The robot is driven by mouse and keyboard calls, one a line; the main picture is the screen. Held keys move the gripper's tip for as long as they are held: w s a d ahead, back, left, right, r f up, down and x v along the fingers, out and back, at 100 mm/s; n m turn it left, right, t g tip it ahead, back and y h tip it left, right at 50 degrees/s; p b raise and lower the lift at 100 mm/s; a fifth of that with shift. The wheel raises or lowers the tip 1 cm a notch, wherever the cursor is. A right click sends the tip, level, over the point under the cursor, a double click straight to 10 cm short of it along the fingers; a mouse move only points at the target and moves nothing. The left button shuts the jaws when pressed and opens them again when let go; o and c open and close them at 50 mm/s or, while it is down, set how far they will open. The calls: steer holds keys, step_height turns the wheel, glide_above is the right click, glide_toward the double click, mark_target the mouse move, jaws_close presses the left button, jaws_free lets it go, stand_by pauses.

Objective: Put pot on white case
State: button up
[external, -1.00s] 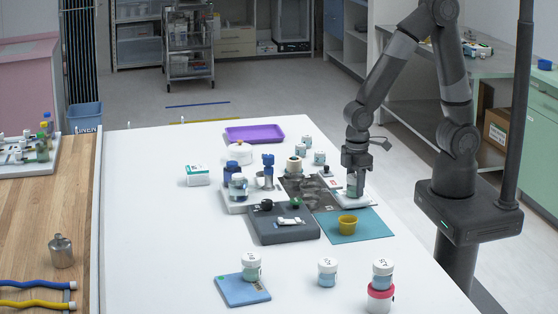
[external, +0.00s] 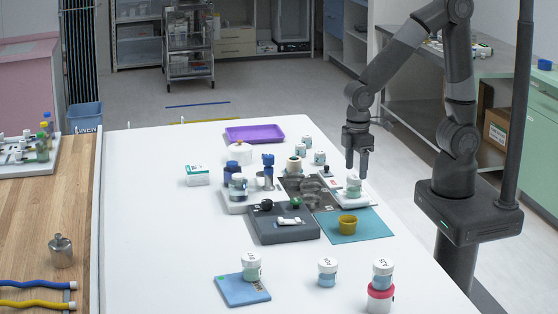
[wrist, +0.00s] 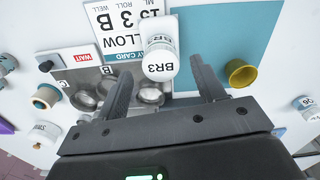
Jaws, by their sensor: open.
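The pot (external: 353,187) is a small jar with a white lid and a pale green body. It stands upright on a flat white piece (external: 366,200), which I take for the white case, at the right of the table. In the wrist view the pot's lid (wrist: 160,66) reads BR3, and the white piece (wrist: 124,22) carries large black print. My gripper (external: 357,173) is open and empty just above the pot, its fingers pointing down. In the wrist view the fingers flank the lid with gaps on both sides.
A blue mat (external: 375,226) with a yellow cup (external: 347,225) lies in front. A dark grey block (external: 288,236) and a patterned dark panel (external: 297,190) lie to the left. Other lidded jars stand farther back and at the front (external: 327,272).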

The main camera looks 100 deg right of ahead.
mark_target(356, 176)
step_height(356, 176, up, 6)
steer(key=shift+r, duration=0.1)
steer(key=s+d+r+m+t, duration=0.1)
steer(key=s+r+t, duration=0.4)
steer(key=s+r, duration=0.5)
steer(key=shift+s+d+r+m+t, duration=0.3)
steer(key=shift+s+d+m, duration=0.15)
steer(key=shift+s, duration=0.15)
